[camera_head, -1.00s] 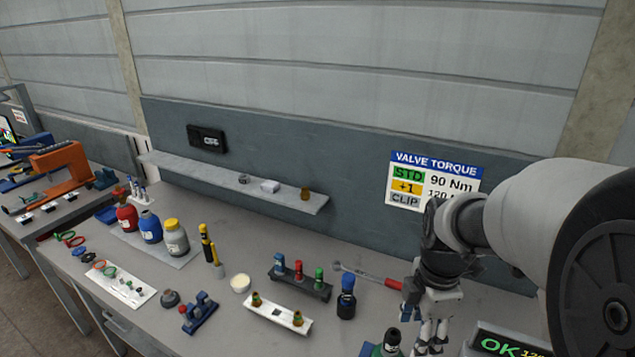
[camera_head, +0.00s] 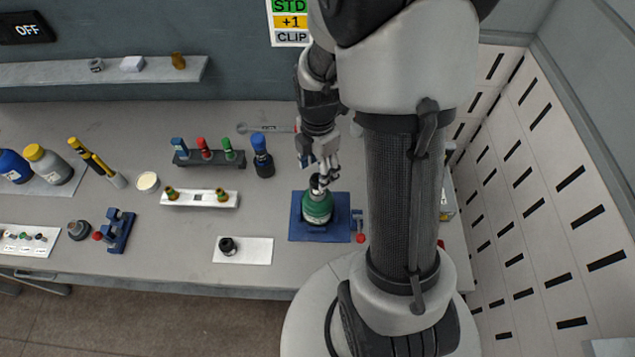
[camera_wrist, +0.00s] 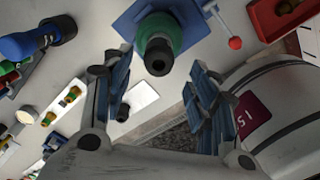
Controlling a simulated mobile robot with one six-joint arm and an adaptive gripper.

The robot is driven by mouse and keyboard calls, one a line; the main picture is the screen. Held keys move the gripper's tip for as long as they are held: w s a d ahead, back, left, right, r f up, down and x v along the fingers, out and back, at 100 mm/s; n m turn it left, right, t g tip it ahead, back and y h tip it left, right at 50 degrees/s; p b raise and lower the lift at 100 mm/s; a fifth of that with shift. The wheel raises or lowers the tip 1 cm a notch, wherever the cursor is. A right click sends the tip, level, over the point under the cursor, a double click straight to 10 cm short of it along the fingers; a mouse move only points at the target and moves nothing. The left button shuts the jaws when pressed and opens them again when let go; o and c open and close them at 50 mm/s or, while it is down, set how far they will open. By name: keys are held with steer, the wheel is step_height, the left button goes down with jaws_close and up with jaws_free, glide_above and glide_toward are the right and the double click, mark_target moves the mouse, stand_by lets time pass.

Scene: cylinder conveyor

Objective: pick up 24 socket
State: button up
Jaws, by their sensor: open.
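No size mark is readable, so I cannot tell which socket is the 24. A dark rack (camera_head: 214,161) at the back holds a blue-topped socket (camera_head: 179,146), a red-topped socket (camera_head: 204,147) and a green-topped socket (camera_head: 228,149). A short black ring-shaped piece (camera_head: 228,246) stands on a white mat (camera_head: 257,252) at the front. My gripper (camera_head: 319,162) is open and empty, just above and behind a green bottle-like cylinder (camera_head: 317,208) with a black top. The wrist view shows my parted fingers (camera_wrist: 160,98) with that cylinder (camera_wrist: 158,35) beyond them.
The green cylinder stands on a blue base (camera_head: 339,221) with a red-knobbed lever. A white tray (camera_head: 200,198) holds two small amber-green pieces. A slotted white panel (camera_head: 540,190) bounds the right. Bare bench lies around the white mat.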

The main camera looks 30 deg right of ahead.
mark_target(317, 180)
steer(key=shift+f, duration=2.8)
steer(key=shift+c, duration=0.2)
steer(key=c, duration=1.2)
steer(key=shift+o, duration=0.2)
steer(key=shift+r, duration=0.1)
